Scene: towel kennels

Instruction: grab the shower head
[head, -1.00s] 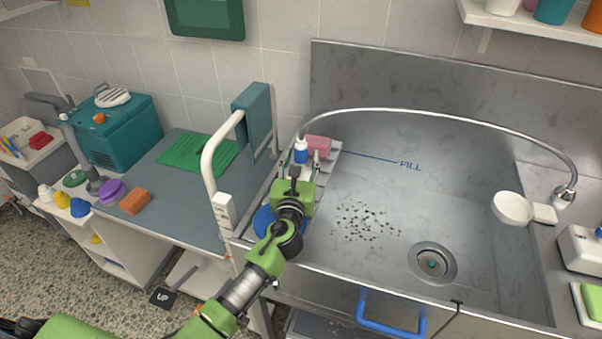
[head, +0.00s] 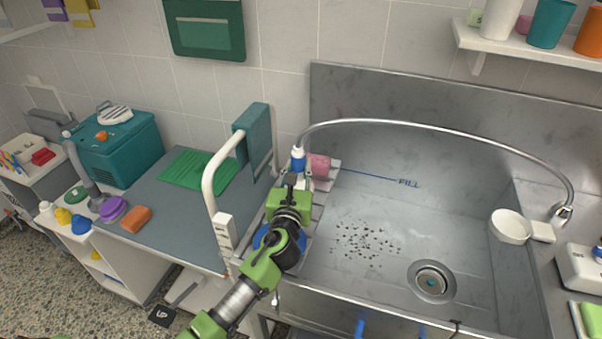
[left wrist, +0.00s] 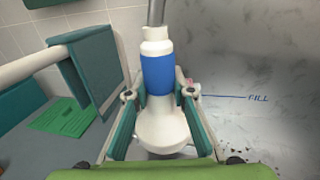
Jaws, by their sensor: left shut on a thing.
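The shower head is white with a blue band (left wrist: 158,75) and hangs on the end of a curved metal hose (head: 430,124). In the head view its blue band (head: 298,160) shows above my left gripper (head: 295,183), at the left side of the steel tub. In the left wrist view my left gripper (left wrist: 160,108) has a finger on each side of the shower head and is shut on it. The wide white end of the shower head points down toward the gripper's palm. My right gripper is not in view.
A pink block (head: 319,166) sits on the tub's left ledge. A blue round thing (head: 265,238) is partly hidden behind my arm. The tub floor (head: 385,270) is mostly free.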

